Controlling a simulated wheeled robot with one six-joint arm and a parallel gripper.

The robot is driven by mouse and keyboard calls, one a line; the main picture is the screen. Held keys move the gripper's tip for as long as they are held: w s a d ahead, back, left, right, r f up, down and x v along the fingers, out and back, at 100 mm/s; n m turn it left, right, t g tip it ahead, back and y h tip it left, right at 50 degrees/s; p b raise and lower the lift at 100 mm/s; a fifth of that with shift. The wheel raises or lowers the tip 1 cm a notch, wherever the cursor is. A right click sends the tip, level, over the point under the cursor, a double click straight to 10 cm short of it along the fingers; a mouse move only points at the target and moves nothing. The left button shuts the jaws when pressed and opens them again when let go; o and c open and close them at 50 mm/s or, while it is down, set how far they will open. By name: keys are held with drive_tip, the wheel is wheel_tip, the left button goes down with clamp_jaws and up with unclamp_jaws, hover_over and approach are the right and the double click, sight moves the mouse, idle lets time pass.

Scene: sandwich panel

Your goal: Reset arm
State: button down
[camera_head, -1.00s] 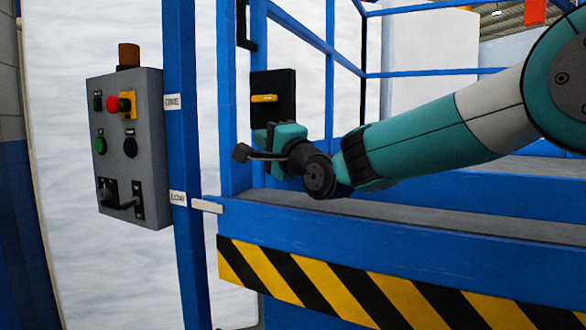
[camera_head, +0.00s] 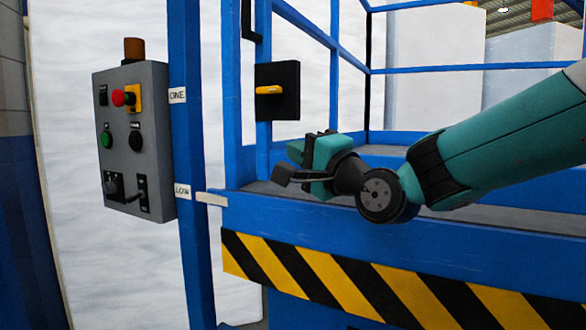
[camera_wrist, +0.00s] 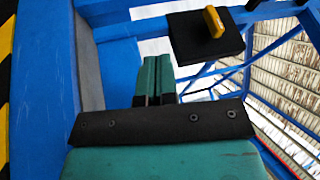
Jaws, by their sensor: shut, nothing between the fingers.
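My gripper (camera_wrist: 153,78) shows in the wrist view with its two teal fingers together and nothing between them. In the head view my gripper (camera_head: 309,148) is at the end of my arm, above the blue platform ledge and apart from the panels. The black panel with a yellow handle (camera_head: 270,90) is on the blue post, up and to the left of my gripper. The yellow handle lies level in the head view. In the wrist view the black panel with its yellow handle (camera_wrist: 214,22) is at the top right, beyond the fingertips.
A grey control box (camera_head: 133,140) with a red button, a green button and switches hangs on the left blue post (camera_head: 187,110). Blue rails (camera_head: 430,69) run behind my arm. A yellow-black striped edge (camera_head: 330,281) fronts the platform. Open room lies above the ledge.

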drive_tip(key=s+d+f+n+g+h, duration=0.45)
drive_tip(key=s+f+n+g, duration=0.35)
drive_tip(key=s+f, duration=0.5)
drive_tip(key=s+d+f+n+g+h, duration=0.3)
drive_tip(key=s+d+f+n+g, duration=0.4)
drive_tip(key=s, duration=1)
wheel_tip(320, 180, up, 21)
drive_tip(key=n+g+p, duration=0.1)
drive_tip(key=p, duration=2.1)
drive_tip(key=shift+a+g, duration=0.4)
drive_tip(key=shift+a, duration=0.05)
drive_tip(key=shift+a+f+h, duration=0.1)
drive_tip(key=shift+f+h, duration=0.05)
drive_tip(key=shift+h, duration=0.1)
